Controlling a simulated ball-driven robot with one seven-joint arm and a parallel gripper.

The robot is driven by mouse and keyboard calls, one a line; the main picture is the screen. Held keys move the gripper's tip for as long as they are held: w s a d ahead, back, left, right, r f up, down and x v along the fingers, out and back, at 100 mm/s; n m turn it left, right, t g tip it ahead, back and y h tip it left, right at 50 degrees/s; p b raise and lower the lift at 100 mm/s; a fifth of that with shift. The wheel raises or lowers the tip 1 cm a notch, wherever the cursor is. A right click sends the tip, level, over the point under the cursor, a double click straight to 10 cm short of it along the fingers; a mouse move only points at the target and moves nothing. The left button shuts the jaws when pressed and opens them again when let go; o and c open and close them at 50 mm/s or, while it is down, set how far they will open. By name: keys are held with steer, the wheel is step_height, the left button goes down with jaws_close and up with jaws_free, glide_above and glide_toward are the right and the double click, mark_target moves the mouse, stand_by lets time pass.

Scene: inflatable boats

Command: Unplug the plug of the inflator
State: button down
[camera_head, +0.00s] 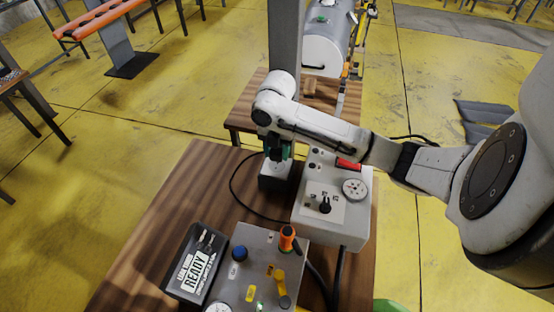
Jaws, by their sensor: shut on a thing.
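The inflator appears to be the light grey box (333,222) with a dial, a black knob and a red switch, on the wooden table. A black cable (235,192) loops on the table between it and a small grey socket block (277,182) to its left. My gripper (279,160) points down at the top of this block and is shut on the plug, which my fingers mostly hide. I cannot tell whether the plug is still seated in the block or lifted off it.
A second grey control box (256,268) with an orange plug (287,238) and blue and yellow parts stands at the front. A black box (195,262) marked READY lies to its left. The table's (172,212) left part is clear. A silver tank (328,40) stands behind.

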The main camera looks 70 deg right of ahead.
steer(key=shift+r+p, duration=0.85)
steer(key=shift+r, duration=0.3)
